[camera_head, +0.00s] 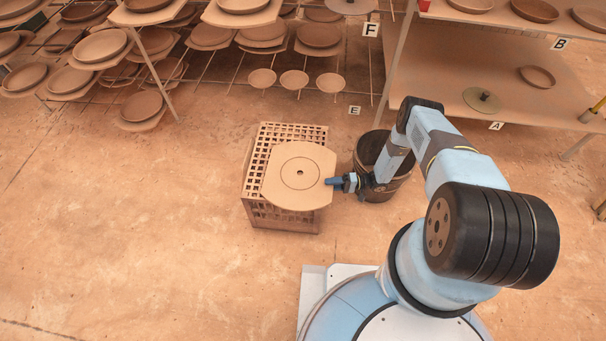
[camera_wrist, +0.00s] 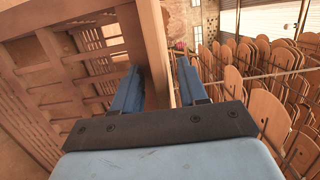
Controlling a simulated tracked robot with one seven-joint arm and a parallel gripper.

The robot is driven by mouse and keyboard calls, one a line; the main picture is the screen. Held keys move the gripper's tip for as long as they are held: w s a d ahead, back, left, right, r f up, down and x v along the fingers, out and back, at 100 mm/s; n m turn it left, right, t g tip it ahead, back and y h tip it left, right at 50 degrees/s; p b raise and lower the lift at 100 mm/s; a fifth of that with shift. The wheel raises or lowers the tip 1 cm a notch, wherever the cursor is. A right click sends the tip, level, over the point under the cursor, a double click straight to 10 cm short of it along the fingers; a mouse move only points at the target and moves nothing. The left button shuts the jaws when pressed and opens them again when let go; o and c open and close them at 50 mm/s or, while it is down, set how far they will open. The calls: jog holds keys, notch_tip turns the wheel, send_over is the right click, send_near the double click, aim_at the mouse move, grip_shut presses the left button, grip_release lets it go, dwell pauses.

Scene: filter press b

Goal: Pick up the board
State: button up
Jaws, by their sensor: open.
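The board (camera_head: 282,188) is a flat tan slab with trimmed corners, a drawn circle and a small centre hole. It lies on top of a lattice crate (camera_head: 284,218) and overhangs it on the right. My gripper (camera_head: 330,181) is open at the board's right edge. In the wrist view, the board's edge (camera_wrist: 156,50) runs between my two blue fingers (camera_wrist: 158,80). A gap shows beside the right finger; whether the left finger touches the board I cannot tell. The crate's slats also show at left in the wrist view (camera_wrist: 60,78).
A dark bucket (camera_head: 369,150) stands right of the crate, partly behind my arm. Racks with boards and round plates (camera_head: 100,45) stand at the back left. A shelf (camera_head: 455,80) with labels A and B stands at the back right. Floor left of the crate is clear.

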jog(key=shift+s+a, duration=0.1)
jog(key=shift+a, duration=0.65)
grip_shut()
dwell(0.9)
